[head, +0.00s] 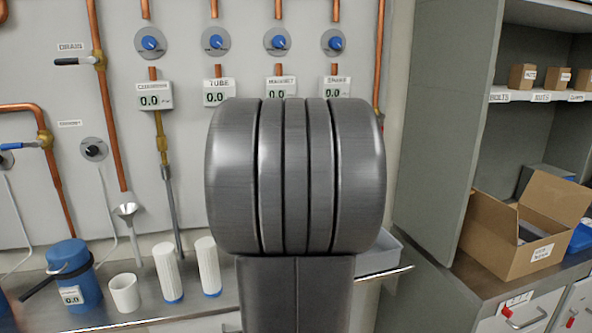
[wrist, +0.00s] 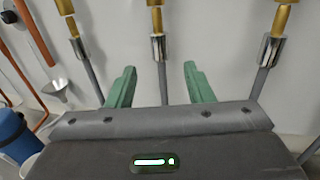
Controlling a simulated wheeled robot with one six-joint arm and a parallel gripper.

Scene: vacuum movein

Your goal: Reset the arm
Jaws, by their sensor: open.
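My gripper (wrist: 160,88) shows in the wrist view with its two green fingers apart and nothing between them. Behind the fingers is the pale wall panel, with several grey tubes hanging from brass fittings (wrist: 156,20). One grey tube runs down behind the gap between the fingers; I cannot tell how far off it is. In the head view my grey arm fills the middle and hides the gripper and part of the bench and panel.
A steel bench (head: 135,311) holds a blue vessel (head: 75,277), a white cup (head: 124,292) and two white ribbed cylinders (head: 168,272). Blue valve knobs (head: 149,43) and copper pipes line the panel. An open cardboard box (head: 520,225) and grey cabinet (head: 440,130) stand at the right.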

